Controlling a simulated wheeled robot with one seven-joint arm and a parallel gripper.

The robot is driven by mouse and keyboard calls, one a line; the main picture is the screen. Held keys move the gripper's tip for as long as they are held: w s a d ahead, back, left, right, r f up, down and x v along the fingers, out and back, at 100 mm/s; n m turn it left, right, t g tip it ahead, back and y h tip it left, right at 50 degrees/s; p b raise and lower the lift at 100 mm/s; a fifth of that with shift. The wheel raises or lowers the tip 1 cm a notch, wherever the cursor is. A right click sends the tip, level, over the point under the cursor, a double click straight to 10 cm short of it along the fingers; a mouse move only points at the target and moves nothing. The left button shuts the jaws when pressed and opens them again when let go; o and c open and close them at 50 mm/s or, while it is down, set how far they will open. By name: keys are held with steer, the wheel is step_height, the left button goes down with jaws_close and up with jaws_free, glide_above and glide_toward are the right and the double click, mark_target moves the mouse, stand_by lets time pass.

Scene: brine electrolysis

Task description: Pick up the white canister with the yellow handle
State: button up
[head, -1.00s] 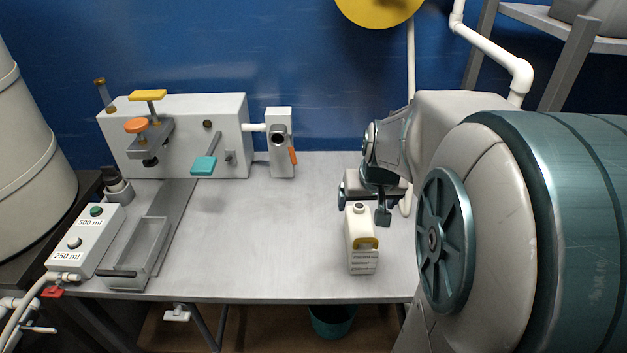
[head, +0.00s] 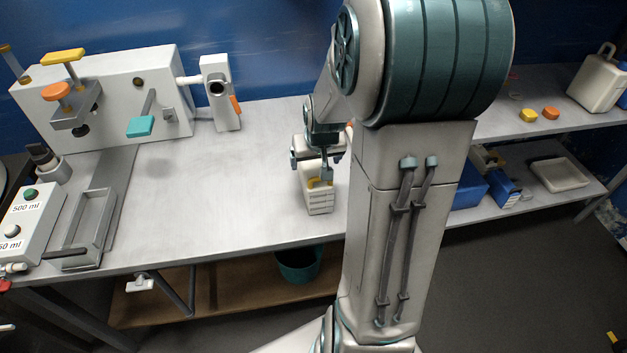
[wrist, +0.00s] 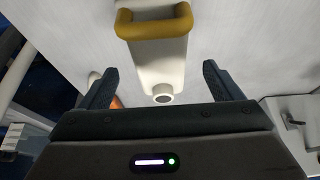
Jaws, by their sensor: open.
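The white canister (head: 318,200) with the yellow handle (head: 313,183) stands on the metal table near its front edge. My gripper (head: 320,160) is just above and behind it, partly covering its top. In the wrist view the canister (wrist: 160,62) lies between and ahead of my gripper's fingers (wrist: 163,88), with its yellow handle (wrist: 153,22) at the top and its round spout (wrist: 162,93) near the palm. The fingers are apart on either side, with gaps to the canister. In the head view my arm hides part of the table to the right.
A white machine (head: 110,100) with coloured levers stands at the back left. A metal tray (head: 92,228) and a button box (head: 22,212) are at the left. The table's middle (head: 220,180) is clear.

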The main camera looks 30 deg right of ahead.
mark_target(314, 165)
steer(key=shift+x, duration=2.25)
steer(key=c, duration=1.5)
steer(key=shift+r, duration=0.1)
